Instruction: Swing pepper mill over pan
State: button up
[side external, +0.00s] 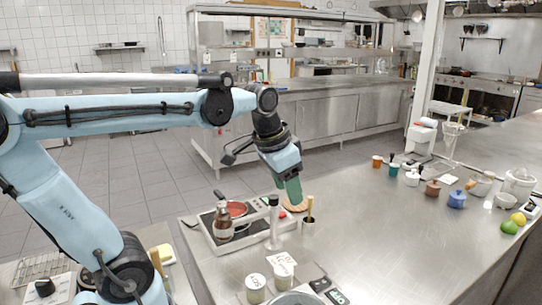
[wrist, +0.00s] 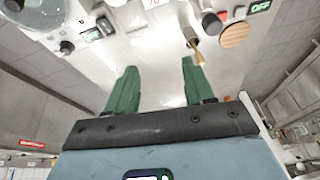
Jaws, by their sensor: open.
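My gripper (side external: 292,196) has green fingers and hangs over the near-left end of the steel counter; in the side view it is just right of the slim, dark-topped upright thing that looks like the pepper mill (side external: 273,224). In the wrist view my gripper (wrist: 159,68) is open, with nothing between its fingers. The mill stands beside the cooktop, apart from the fingers as far as I can tell. I cannot pick it out in the wrist view. The pan (side external: 238,208), with a red inside, sits on the cooktop, partly hidden by a bottle.
The brown bottle (side external: 223,224) stands at the cooktop (side external: 235,240). A pot with a wooden handle (side external: 309,222) and a round wooden board (side external: 296,205) are close to my gripper. White canisters (side external: 256,289) stand in front. The counter's middle right (side external: 400,235) is clear.

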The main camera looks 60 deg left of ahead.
aim_at(273, 196)
jog(key=w+a+r+m+g, duration=0.1)
jog(key=w+a+r+g, duration=0.1)
jog(key=a+r+g, duration=0.5)
jog(key=f+t, duration=0.1)
jog(key=f, duration=0.3)
jog(key=a+f+t, duration=0.1)
jog(key=f, duration=0.4)
jog(key=f+t, duration=0.1)
jog(key=f, duration=0.3)
jog(key=shift+a+f+h, duration=0.25)
jog(key=shift+a+h, duration=0.05)
jog(key=shift+a, duration=0.05)
jog(key=shift+s, duration=0.1)
grip_shut()
